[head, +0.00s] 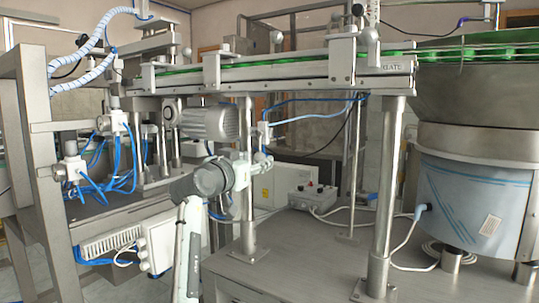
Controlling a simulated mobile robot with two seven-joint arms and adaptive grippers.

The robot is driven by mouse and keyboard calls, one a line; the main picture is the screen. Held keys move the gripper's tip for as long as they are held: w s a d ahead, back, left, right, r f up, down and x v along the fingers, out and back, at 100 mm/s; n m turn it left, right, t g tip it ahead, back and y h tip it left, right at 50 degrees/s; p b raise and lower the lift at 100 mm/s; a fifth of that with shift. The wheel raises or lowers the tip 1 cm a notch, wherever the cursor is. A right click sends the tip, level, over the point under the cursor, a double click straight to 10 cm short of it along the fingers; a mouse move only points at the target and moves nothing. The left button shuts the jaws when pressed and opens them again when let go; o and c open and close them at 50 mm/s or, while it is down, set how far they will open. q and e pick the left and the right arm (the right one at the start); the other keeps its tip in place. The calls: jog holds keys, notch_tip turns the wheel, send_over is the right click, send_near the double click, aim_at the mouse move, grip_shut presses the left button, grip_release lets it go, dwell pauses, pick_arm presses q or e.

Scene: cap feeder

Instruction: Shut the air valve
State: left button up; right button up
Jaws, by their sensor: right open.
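A small pale fitting with blue air hoses (264,130) sits beside a steel post under the conveyor, near the middle of the head view. It looks like the air valve, but its handle is too small to make out. My right gripper (265,158) is open, just below this fitting and in front of the post. I cannot tell whether it touches anything. My left gripper is not in view.
Steel posts (387,190) carry the conveyor (270,75) above the metal table (320,262). A grey motor (208,123) hangs left of the fitting. A control box (312,199) and the feeder drum (475,200) stand to the right.

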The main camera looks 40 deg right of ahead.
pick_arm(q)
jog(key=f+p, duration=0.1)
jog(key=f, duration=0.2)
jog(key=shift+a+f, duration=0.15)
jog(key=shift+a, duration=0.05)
pick_arm(e)
jog(key=x, duration=0.7)
grip_shut()
